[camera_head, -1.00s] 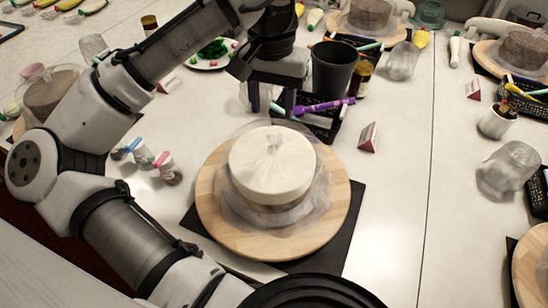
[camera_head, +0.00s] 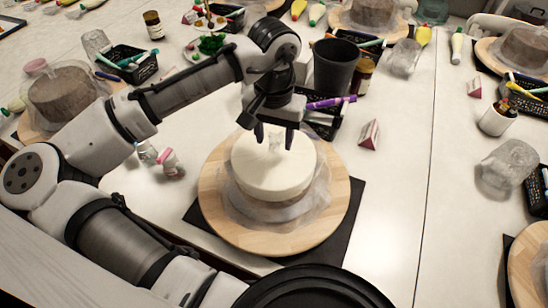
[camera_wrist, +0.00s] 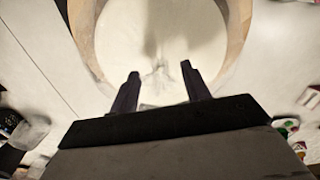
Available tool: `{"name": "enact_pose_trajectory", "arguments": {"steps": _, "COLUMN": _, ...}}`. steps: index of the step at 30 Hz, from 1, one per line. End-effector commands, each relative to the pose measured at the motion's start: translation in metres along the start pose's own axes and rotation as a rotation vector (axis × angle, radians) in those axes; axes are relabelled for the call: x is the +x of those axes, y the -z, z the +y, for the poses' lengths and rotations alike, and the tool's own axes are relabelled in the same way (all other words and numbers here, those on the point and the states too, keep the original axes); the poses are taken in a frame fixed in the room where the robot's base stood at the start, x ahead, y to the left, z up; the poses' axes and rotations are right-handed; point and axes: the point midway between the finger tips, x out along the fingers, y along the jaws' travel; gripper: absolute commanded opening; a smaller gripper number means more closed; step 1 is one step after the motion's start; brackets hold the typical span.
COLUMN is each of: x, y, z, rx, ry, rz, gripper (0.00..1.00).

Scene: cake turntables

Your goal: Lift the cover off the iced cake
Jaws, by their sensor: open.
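The iced cake (camera_head: 262,178) has a smooth white top and stands on a round wooden turntable (camera_head: 220,219). A clear cover (camera_head: 310,203) encloses it, and its wrinkled see-through rim flares out around the cake's base. A small knob (camera_head: 275,143) shows faintly at the top of the cover. My gripper (camera_head: 274,137) is open and points down over the far part of the cake top, with its fingers close to the knob. In the wrist view the knob (camera_wrist: 160,70) lies just ahead of and between my two fingertips (camera_wrist: 160,72). I cannot tell whether they touch it.
A dark mat (camera_head: 335,232) lies under the turntable. A black cup (camera_head: 334,66), a basket with a purple marker (camera_head: 330,102) and a small red-and-white card (camera_head: 369,134) stand behind the cake. Small jars (camera_head: 168,161) stand to its left.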

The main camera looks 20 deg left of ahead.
Motion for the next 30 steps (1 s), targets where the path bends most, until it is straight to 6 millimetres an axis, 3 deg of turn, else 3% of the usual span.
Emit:
{"name": "enact_pose_trajectory", "arguments": {"steps": 1, "x": 0.000, "y": 0.000, "z": 0.000, "rx": 0.000, "ry": 0.000, "rz": 0.000, "gripper": 0.43}}
{"name": "enact_pose_trajectory", "arguments": {"steps": 11, "x": 0.000, "y": 0.000, "z": 0.000, "rx": 0.000, "ry": 0.000, "rz": 0.000, "gripper": 0.00}}
{"name": "enact_pose_trajectory", "arguments": {"steps": 23, "x": -0.003, "y": 0.000, "z": 0.000, "rx": 0.000, "ry": 0.000, "rz": 0.001, "gripper": 0.00}}
{"name": "enact_pose_trajectory", "arguments": {"steps": 30, "x": -0.031, "y": 0.001, "z": 0.000, "rx": 0.000, "ry": 0.001, "rz": 0.003, "gripper": 0.00}}
